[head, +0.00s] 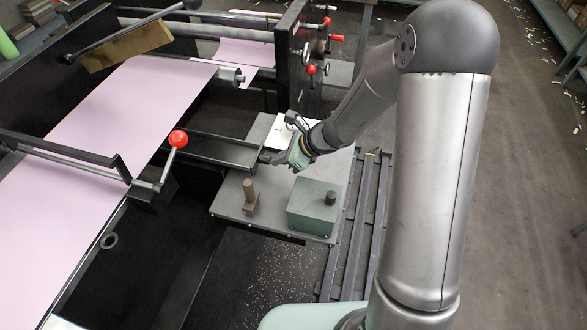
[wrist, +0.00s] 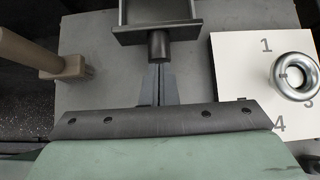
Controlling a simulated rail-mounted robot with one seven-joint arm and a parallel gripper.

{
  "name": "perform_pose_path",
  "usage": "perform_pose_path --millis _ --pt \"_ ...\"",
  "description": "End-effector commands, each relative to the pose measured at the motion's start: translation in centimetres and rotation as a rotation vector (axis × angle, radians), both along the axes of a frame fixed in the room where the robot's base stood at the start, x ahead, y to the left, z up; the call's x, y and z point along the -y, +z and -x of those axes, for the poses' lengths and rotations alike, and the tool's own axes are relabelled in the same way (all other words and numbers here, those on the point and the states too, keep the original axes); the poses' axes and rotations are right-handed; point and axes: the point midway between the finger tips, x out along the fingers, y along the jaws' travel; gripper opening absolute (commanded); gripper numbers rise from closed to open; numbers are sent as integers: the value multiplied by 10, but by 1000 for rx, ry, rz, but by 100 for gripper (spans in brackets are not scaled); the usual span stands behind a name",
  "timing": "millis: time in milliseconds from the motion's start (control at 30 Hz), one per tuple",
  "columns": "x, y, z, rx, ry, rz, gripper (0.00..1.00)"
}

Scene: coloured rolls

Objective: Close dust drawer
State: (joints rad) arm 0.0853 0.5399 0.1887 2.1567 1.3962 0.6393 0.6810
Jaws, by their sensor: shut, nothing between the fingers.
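The dust drawer (head: 215,148) is a long, dark, narrow tray that sticks out from the machine over the grey table in the head view. My gripper (head: 270,158) is at the drawer's front end. In the wrist view my gripper's fingers (wrist: 159,72) are together and empty, pointing at the knob. The tips are at or just short of the knob; I cannot tell whether they touch. How far the drawer reaches into the machine is hidden.
The grey table (head: 228,206) carries a brown lever (head: 249,195), a green box (head: 312,212) with a black knob, and a white numbered plate (wrist: 235,60) with a metal ring (wrist: 295,76). A red-balled lever (head: 178,139) stands left of the drawer.

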Motion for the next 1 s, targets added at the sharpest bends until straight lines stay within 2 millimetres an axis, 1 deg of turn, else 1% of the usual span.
perform_pose_path --millis 33,100,200,300,433,667,767,867,967,1000 --pt "-14 -1 -4 1 5 -2 0" --pt "-31 -1 -8 1 6 -2 0" --pt "-51 -1 -15 0 4 -1 0" --pt "-67 0 -20 0 3 -1 0" --pt "-79 0 -24 0 1 0 0" --pt "-78 0 -24 -1 -1 0 0" --pt "-73 0 -23 0 -1 0 0" --pt "-62 -1 -19 0 -1 0 0" --pt "-45 -1 -13 -1 0 0 0" --pt "-37 4 -10 2 2 1 0"
